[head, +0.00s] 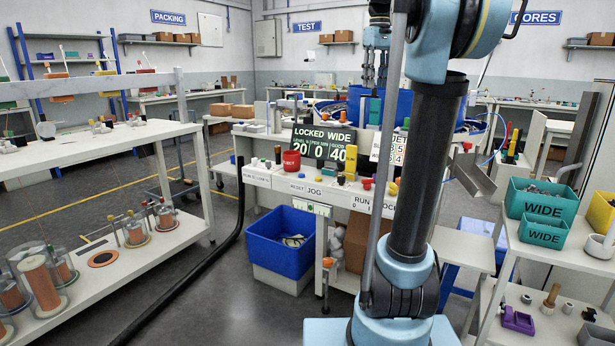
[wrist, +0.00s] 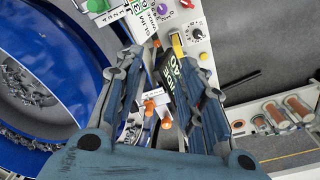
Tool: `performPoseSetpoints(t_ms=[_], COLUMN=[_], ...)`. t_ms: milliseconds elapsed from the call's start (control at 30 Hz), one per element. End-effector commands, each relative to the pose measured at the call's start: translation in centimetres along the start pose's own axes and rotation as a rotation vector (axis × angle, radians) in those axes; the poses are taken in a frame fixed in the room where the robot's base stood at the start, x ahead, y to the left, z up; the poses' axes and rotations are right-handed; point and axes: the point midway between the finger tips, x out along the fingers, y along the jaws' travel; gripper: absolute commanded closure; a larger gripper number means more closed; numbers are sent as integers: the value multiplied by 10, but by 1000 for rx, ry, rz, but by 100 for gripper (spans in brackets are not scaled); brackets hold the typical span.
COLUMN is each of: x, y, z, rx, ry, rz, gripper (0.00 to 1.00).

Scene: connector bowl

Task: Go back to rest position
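My gripper (wrist: 158,80) is open in the wrist view, its two fingers well apart. I see nothing held between them; a small orange knob (wrist: 150,106) shows in the gap, seemingly on the bench below. In the head view my gripper (head: 374,68) is small, pointing down near the blue bowl (head: 357,97), partly hidden by my arm. The blue bowl (wrist: 75,42) also fills the left of the wrist view, with grey metal parts (wrist: 30,82) inside. My gripper is beside and above it; the exact height is unclear.
Teal WIDE bins (head: 541,199) stand on the right cart. A white shelf (head: 90,262) with copper-coloured coils stands left. A blue crate (head: 280,240) sits under the bench.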

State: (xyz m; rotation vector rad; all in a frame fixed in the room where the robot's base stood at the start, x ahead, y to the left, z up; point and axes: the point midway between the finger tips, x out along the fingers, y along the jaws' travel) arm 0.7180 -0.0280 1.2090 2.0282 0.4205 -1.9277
Motion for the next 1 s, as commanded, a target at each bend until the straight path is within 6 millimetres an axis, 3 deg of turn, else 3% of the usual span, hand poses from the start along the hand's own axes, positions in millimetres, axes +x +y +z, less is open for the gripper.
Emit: performPoseSetpoints(t_ms=[467,1000], x=[144,352], y=[-64,-133], z=[101,226], rx=[161,343], ry=[53,118], rz=[22,33], gripper=[64,64])
